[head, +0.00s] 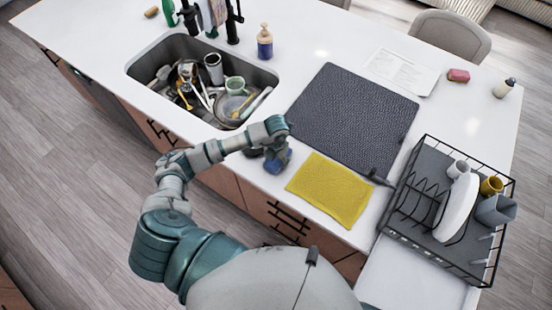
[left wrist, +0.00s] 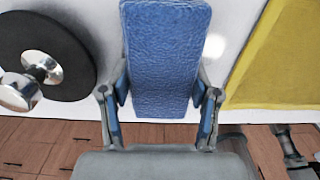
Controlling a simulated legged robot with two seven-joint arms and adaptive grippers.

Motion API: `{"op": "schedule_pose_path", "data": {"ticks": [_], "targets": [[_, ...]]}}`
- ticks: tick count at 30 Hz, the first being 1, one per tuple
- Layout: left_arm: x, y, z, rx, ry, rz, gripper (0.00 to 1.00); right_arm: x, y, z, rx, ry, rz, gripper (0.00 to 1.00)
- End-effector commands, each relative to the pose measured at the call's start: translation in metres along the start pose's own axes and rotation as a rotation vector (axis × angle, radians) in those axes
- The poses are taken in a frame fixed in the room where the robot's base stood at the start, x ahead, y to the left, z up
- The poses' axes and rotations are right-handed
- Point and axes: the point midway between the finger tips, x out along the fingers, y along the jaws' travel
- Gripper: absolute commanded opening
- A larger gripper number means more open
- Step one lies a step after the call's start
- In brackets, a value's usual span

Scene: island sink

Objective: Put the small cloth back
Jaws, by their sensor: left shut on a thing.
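My left gripper (head: 272,152) is over the front strip of the counter, between the sink and the yellow cloth. It is shut on a small blue textured piece (head: 279,162), which looks like the small folded cloth. In the left wrist view the blue piece (left wrist: 165,60) lies between the two fingers (left wrist: 160,95) and extends ahead of them over the white counter. The larger yellow cloth (head: 330,189) lies flat on the counter to the right of the gripper; it also shows in the left wrist view (left wrist: 285,60). My right gripper is not in view.
The sink (head: 135,69) holds several dishes. A dark mat (head: 355,112) lies behind the yellow cloth. A wire dish rack (head: 405,232) with dishes stands at the right. A black disc with a metal knob (left wrist: 45,60) is left of the gripper. A soap bottle (head: 265,43) stands behind the sink.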

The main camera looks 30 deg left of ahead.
Motion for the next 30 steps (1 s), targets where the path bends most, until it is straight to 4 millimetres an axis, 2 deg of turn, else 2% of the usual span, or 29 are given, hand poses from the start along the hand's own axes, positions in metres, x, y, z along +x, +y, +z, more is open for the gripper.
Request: {"op": "schedule_pose_path", "data": {"ticks": [4,5,7,8,16,20,23,30], "targets": [[0.003,0.001,0.000,-0.001,0.000,-0.001,0.29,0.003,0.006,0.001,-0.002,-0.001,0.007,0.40],[0.003,0.001,0.000,-0.001,0.000,-0.001,0.66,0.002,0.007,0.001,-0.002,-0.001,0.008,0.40],[0.003,0.001,0.000,-0.001,0.000,-0.001,0.84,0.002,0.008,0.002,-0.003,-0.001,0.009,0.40],[0.002,0.001,0.000,-0.001,0.000,-0.001,0.87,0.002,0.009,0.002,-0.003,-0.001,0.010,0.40],[0.002,0.001,0.000,-0.001,0.001,-0.001,0.87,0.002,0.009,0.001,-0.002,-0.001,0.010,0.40],[-0.004,0.001,0.000,0.000,-0.001,-0.001,0.87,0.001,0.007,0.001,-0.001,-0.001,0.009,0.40],[-0.019,0.001,0.001,0.000,-0.004,0.000,0.87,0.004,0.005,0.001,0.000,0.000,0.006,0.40],[-0.073,0.001,0.001,0.000,-0.006,0.000,0.87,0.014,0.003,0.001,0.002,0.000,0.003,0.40]]}}
